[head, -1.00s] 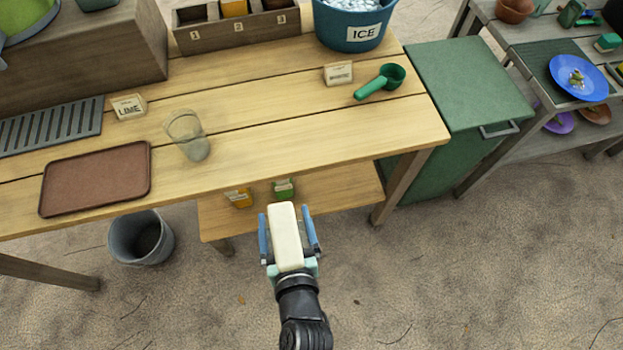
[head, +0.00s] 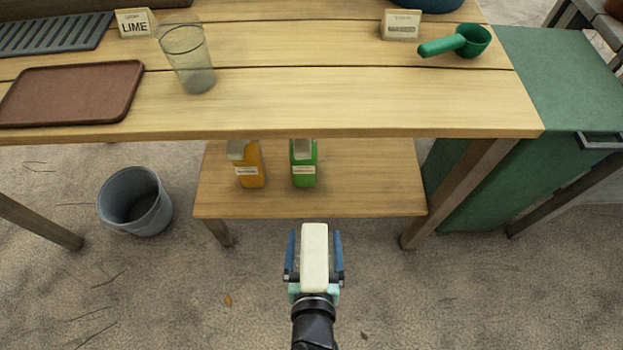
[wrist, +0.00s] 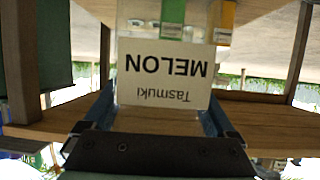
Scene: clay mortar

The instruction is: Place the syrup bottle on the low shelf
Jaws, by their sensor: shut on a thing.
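My gripper (head: 314,245) is shut on a pale cream, block-shaped bottle (head: 315,258), which sits between its two blue fingers. In the wrist view the held bottle (wrist: 160,75) shows a label reading "Tasmuki MELON", upside down in the picture. The low shelf (head: 350,190) is a wooden board under the counter. The held bottle is in front of the shelf's front edge in the head view, apart from it. An orange bottle (head: 250,168) and a green bottle (head: 303,165) stand on the shelf's left and middle parts.
The counter (head: 350,105) overhangs the shelf. Table legs (head: 455,195) flank it, and a grey bucket (head: 137,205) stands on the ground at left. A green cabinet (head: 570,85) is at right. The shelf's right part is clear. A glass (head: 188,60) stands on the counter.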

